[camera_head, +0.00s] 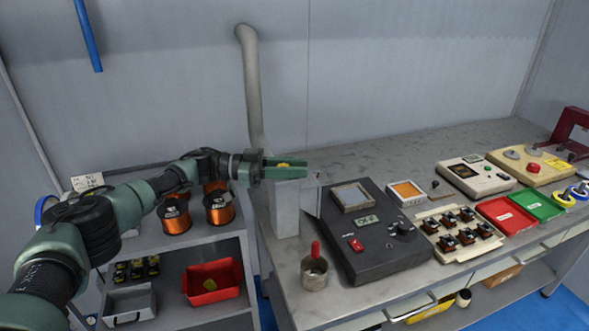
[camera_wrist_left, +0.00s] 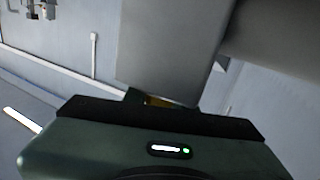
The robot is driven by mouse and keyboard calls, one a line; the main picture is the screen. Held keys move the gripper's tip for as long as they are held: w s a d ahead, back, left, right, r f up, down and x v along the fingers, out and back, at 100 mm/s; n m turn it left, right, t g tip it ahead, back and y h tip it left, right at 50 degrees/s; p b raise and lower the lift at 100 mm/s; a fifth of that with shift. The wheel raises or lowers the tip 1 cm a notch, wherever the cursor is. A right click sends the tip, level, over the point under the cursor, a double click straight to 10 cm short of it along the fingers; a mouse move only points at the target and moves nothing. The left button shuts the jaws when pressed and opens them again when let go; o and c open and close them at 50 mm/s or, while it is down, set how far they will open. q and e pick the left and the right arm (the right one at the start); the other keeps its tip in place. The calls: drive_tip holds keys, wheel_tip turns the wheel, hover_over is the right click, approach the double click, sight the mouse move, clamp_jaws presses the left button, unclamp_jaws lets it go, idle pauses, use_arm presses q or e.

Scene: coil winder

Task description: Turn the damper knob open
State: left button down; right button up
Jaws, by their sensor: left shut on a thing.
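A small yellow knob (camera_head: 285,165) shows between the green fingers of my left gripper (camera_head: 302,168), on the upper part of a grey upright duct box (camera_head: 286,212) at the left end of the workbench. My left gripper reaches in level from the left and is shut on the knob. In the left wrist view, a sliver of the yellow knob (camera_wrist_left: 158,101) shows past the gripper's dark edge, with the grey duct (camera_wrist_left: 165,60) right behind it. Most of the knob is hidden by the fingers, so its exact angle is hard to tell. My right gripper is out of view.
A grey pipe (camera_head: 251,85) rises behind the duct box. A black control unit (camera_head: 375,255) and a metal cup (camera_head: 314,278) with a red-handled tool stand close on the bench. A shelf cart with copper wire spools (camera_head: 219,207) and a red bin (camera_head: 211,290) lies below my left arm.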

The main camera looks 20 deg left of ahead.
use_arm(q)
drive_tip(key=shift+w+r, duration=0.1)
drive_tip(key=shift+r, duration=0.15)
drive_tip(key=c, duration=1.1)
unclamp_jaws()
drive_tip(key=shift+c, duration=0.2)
drive_tip(key=shift+f, duration=0.1)
wheel_tip(320, 180, up, 20)
